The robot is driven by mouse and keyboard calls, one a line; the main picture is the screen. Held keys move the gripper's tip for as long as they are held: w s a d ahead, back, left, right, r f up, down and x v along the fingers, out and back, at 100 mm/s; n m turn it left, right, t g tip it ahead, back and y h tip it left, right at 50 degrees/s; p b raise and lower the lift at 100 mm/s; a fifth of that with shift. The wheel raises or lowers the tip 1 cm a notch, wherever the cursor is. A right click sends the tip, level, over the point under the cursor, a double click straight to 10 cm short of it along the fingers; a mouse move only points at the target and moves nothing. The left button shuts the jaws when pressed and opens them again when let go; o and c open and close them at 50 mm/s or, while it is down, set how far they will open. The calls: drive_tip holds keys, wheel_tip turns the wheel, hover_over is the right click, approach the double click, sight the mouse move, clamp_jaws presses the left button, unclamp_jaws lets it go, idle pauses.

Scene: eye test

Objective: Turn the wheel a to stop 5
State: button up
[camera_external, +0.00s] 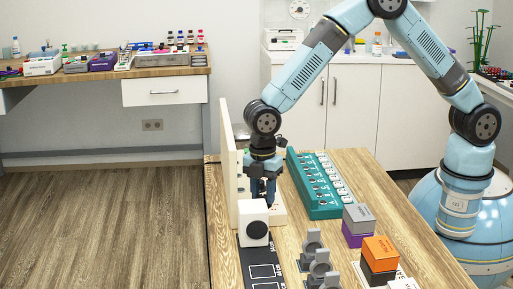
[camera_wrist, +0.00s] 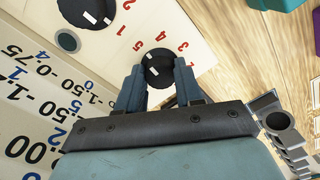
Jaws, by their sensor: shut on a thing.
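A black round wheel (camera_wrist: 158,70) with a pale mark on it sits on a cream panel (camera_wrist: 205,62) in the wrist view. Small red digits stand around it, among them 1, 3, 4 and 5. My gripper (camera_wrist: 159,75) has its two blue fingers on opposite sides of the wheel and is shut on it. I cannot read a letter for this wheel or tell surely which stop its mark faces. In the external view my gripper (camera_external: 263,192) points down beside an upright cream board (camera_external: 229,150); the wheel is hidden there.
A larger black dial (camera_wrist: 88,10) and a small grey knob (camera_wrist: 67,41) are close by on the panel. A white block with a black disc (camera_external: 254,221), a teal rack (camera_external: 318,185), stacked boxes (camera_external: 380,250) and grey holders (camera_external: 315,255) stand on the wooden table.

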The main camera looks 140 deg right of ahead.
sight(261, 196)
drive_tip(key=shift+w+r+n, duration=0.15)
drive_tip(key=shift+w+n, duration=0.05)
drive_tip(key=shift+n, duration=0.3)
drive_tip(key=o, duration=1)
drive_tip(key=shift+s, duration=0.1)
drive_tip(key=shift+o, duration=0.2)
wheel_tip(261, 196, up, 14)
drive_tip(key=shift+d+f, duration=0.15)
drive_tip(key=shift+f, duration=0.1)
